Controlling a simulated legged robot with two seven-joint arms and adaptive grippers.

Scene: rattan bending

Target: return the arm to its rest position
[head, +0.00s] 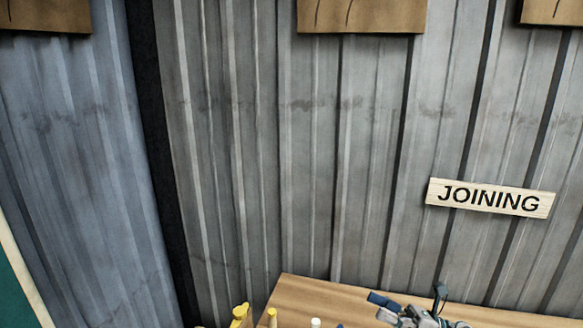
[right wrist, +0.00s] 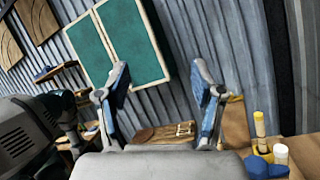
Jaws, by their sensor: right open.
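My right gripper (head: 412,303) shows at the bottom edge of the head view, in front of the wooden bench top (head: 300,292). In the right wrist view, its two blue-padded fingers (right wrist: 163,95) stand wide apart with nothing between them. My left gripper is not seen in the head view. A dark grey machine-like part fills the left edge of the right wrist view; I cannot tell whether it is mine.
A corrugated metal wall (head: 350,150) with a JOINING sign (head: 490,198) stands behind the bench. Yellow items (head: 240,315) sit at the bench's left end. The right wrist view shows a green board (right wrist: 133,40), a yellow-capped bottle (right wrist: 259,125) and a blue object (right wrist: 262,167).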

